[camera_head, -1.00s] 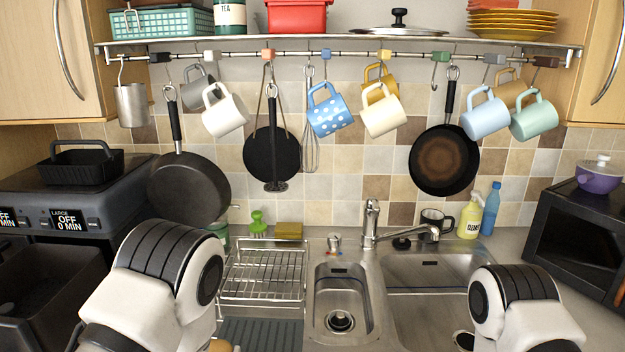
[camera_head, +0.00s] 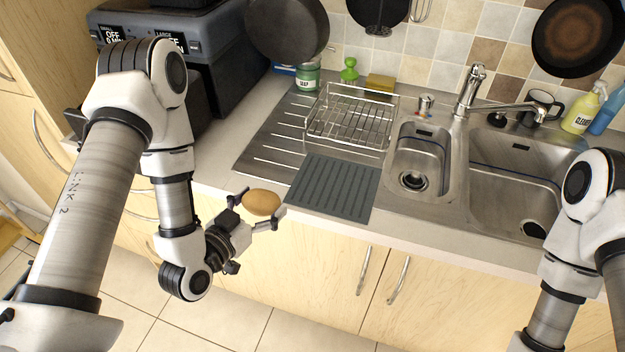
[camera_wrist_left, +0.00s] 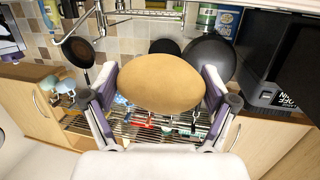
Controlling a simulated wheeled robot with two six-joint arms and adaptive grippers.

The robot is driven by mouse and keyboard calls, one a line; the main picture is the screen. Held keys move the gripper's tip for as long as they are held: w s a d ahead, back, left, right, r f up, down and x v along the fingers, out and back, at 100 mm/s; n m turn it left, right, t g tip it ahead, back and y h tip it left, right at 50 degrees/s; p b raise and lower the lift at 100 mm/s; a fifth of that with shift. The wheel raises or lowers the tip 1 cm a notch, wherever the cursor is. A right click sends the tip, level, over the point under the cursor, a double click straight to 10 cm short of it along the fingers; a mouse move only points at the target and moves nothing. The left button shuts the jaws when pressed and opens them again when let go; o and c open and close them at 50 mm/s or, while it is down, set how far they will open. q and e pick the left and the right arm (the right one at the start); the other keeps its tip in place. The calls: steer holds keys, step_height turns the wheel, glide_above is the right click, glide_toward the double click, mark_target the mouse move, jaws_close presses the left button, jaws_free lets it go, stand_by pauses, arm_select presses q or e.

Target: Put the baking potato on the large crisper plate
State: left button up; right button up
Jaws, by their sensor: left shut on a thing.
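The baking potato (camera_head: 262,203) is oval and tan-brown. My left gripper (camera_head: 260,209) is shut on it, one finger at each end, and holds it in the air by the counter's front edge, left of the grey ribbed mat. In the left wrist view the potato (camera_wrist_left: 160,82) sits between the two fingers, clear of other things. The large crisper plate cannot be made out. The black air fryer (camera_head: 188,58) at the back left, marked LARGE, is partly hidden by my left arm. My right gripper is out of view; only its arm shows.
The grey ribbed mat (camera_head: 334,188) lies on the counter in front of the wire dish rack (camera_head: 350,122). The sink (camera_head: 425,165) is to the right. A frying pan (camera_head: 287,28) hangs near the air fryer. A bare counter strip (camera_head: 225,170) lies left of the drainer.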

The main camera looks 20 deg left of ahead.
arm_select(q)
steer(key=shift+d, duration=0.15)
steer(key=w+b, duration=0.1)
steer(key=b, duration=0.1)
steer(key=f+b, duration=0.1)
steer(key=shift+w+d+f+b, duration=0.1)
steer(key=shift+w+d+b, duration=0.2)
steer(key=shift+w+b, duration=0.1)
steer(key=w, duration=0.1)
steer(key=w+d, duration=0.1)
steer(key=w, duration=0.1)
steer(key=w+d+r, duration=0.1)
steer(key=w, duration=0.1)
steer(key=shift+w+d+b, duration=0.15)
steer(key=shift+d+b, duration=0.1)
steer(key=shift+b, duration=0.05)
steer(key=p, duration=0.2)
glide_above(313, 181)
steer(key=shift+f, duration=0.5)
step_height(313, 181, down, 3)
steer(key=shift+r+p, duration=0.1)
steer(key=shift+p, duration=0.6)
steer(key=shift+w+f, duration=0.1)
steer(key=shift+f, duration=0.2)
steer(key=shift+f+b, duration=0.15)
steer(key=shift+b, duration=0.15)
steer(key=o, duration=1)
